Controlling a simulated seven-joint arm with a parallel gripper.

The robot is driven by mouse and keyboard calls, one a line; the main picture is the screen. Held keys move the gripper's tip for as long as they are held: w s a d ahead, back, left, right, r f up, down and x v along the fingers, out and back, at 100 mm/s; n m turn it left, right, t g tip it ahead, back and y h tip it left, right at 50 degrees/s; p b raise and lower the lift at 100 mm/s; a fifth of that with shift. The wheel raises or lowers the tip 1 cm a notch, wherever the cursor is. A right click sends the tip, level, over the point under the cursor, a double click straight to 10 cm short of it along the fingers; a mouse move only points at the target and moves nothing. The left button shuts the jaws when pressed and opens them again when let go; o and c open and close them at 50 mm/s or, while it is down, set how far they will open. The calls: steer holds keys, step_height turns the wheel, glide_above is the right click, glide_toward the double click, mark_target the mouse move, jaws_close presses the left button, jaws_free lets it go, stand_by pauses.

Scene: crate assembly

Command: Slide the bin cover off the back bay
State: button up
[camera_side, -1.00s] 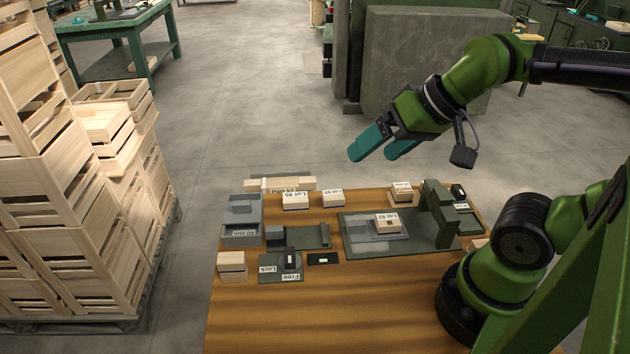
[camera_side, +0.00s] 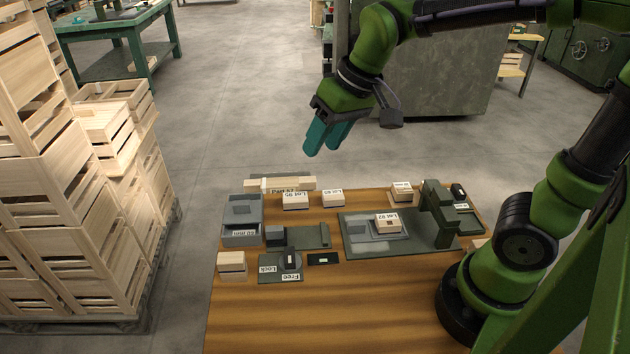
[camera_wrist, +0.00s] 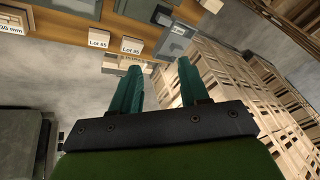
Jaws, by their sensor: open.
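The grey bin (camera_side: 257,233) stands at the left back of the wooden table in the side view. A flat grey cover (camera_side: 242,210) with a small raised block lies over its back bay. The front bay shows a white label. The bin also shows near the top of the wrist view (camera_wrist: 178,38), beyond my fingertips. My gripper (camera_side: 325,150) is open and empty, with teal fingers pointing down. It hangs in the air above and to the right of the bin, well apart from it. The wrist view shows both fingers spread (camera_wrist: 160,68).
White boxes marked Lot (camera_side: 295,201) stand right of the bin, with a long pale block (camera_side: 280,184) behind. A green press-like fixture (camera_side: 437,215) stands at the right. A Lock/Free plate (camera_side: 281,270) lies in front. The table's front (camera_side: 330,315) is clear.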

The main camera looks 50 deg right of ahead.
mark_target(241, 203)
steer(key=w+a+f+n+g+h, duration=0.1)
steer(key=w+a+n+g, duration=0.15)
steer(key=w+n, duration=0.45)
steer(key=w+a+f+n+g+h, duration=0.15)
steer(key=w+a+n, duration=0.25)
steer(key=w, duration=0.7)
steer(key=shift+y, duration=0.25)
step_height(241, 203, down, 16)
steer(key=shift+s+f, duration=0.15)
steer(key=shift+f, duration=0.05)
jaws_close()
